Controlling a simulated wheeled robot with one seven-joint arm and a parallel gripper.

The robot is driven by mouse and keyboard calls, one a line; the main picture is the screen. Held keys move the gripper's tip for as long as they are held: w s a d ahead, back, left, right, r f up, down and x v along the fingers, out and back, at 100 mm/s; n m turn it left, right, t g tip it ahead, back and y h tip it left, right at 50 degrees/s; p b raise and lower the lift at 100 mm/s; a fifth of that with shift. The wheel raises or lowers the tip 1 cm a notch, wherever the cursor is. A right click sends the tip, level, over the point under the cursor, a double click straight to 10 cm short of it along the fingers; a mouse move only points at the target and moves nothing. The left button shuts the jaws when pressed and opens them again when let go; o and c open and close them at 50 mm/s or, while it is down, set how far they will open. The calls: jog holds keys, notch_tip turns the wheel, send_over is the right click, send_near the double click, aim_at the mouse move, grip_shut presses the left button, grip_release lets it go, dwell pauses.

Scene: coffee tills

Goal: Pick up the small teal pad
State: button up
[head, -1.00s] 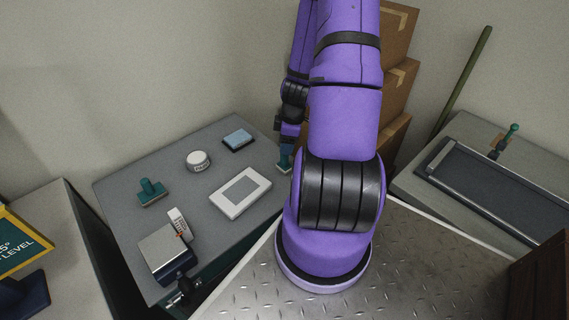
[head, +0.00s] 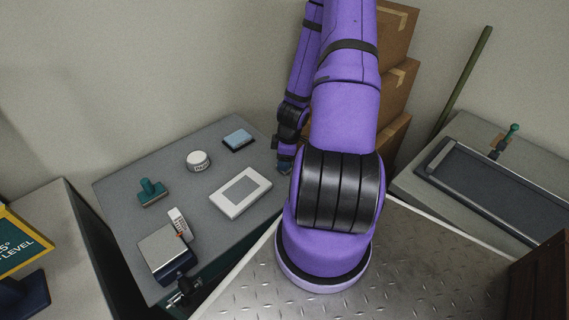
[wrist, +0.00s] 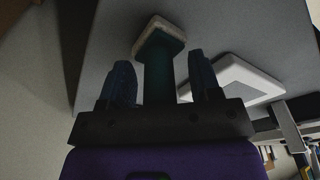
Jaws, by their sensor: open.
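A small teal pad piece (wrist: 158,72) with an upright handle and a flat square base with a pale edge is between the fingers of my gripper (wrist: 160,80) in the wrist view. The fingers are open, one on each side of the handle, with a gap on both sides. In the head view my gripper (head: 284,168) is low at the right edge of the grey table (head: 140,168) and mostly hides this piece. A similar teal piece with a handle (head: 152,192) stands at the table's left.
A white framed panel (head: 240,192) lies left of my gripper. Cardboard boxes (head: 398,85) stand behind my arm.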

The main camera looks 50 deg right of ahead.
grip_shut()
jog(key=shift+r, duration=0.1)
dwell(0.4)
jog(key=shift+r, duration=4.85)
jog(key=c, duration=0.9)
grip_release()
